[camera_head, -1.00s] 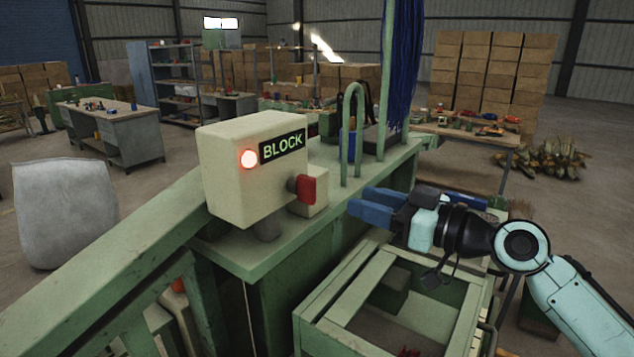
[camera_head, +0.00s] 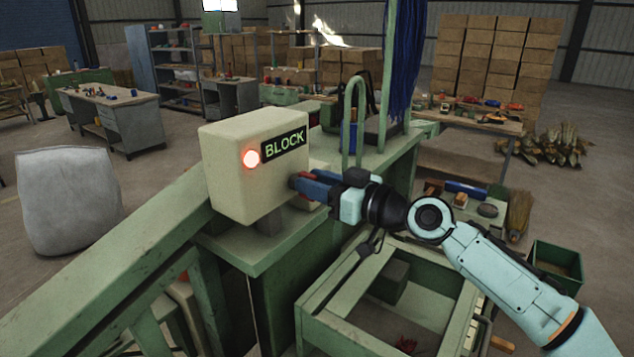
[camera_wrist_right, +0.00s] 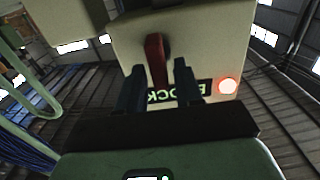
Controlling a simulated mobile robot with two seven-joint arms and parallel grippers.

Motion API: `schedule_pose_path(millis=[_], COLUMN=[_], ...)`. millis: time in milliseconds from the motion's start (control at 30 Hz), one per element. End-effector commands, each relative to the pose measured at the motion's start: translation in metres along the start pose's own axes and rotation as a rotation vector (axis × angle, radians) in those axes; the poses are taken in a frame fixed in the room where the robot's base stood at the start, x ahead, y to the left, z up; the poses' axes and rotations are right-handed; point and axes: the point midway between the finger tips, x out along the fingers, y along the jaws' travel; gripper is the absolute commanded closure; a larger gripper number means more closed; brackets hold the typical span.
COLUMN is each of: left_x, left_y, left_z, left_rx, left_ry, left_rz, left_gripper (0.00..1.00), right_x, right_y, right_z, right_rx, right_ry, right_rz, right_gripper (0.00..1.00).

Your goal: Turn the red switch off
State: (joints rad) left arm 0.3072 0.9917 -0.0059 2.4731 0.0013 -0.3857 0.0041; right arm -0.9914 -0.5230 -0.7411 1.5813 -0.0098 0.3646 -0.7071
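The cream switch box (camera_head: 235,175) stands on the green machine, with a green "BLOCK" label (camera_head: 284,143) and a lit red lamp (camera_head: 251,158). My right gripper (camera_head: 312,187) is at the box's right side, covering most of the red switch in the head view. In the right wrist view the red switch (camera_wrist_right: 156,60) sticks out from the box, its lower end between the two fingertips of my right gripper (camera_wrist_right: 160,80). The fingers are apart, one on each side of the switch; I cannot tell whether either touches it. My left gripper is not in view.
A green hooped bar (camera_head: 354,110) rises behind my right gripper. An open green frame (camera_head: 335,310) lies below my right arm. A grey sack (camera_head: 68,200) stands at left. Tables and shelves are further back.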

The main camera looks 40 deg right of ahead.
Motion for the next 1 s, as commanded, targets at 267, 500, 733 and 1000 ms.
schedule_pose_path(millis=[267,500,733,1000], left_x=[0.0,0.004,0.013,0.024], left_y=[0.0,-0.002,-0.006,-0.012], left_z=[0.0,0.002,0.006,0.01], left_rx=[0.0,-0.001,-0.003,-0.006], left_ry=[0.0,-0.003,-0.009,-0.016], left_rz=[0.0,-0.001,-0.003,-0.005], left_gripper=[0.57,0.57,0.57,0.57], right_x=[0.0,0.0,0.0,0.0], right_y=[0.0,0.001,0.003,0.005], right_z=[0.0,0.001,0.002,0.003], right_rx=[0.001,0.05,0.193,0.441], right_ry=[0.0,0.0,-0.002,-0.001], right_rz=[0.0,0.0,0.001,0.001], right_gripper=[1.0,1.0,1.0,1.0])
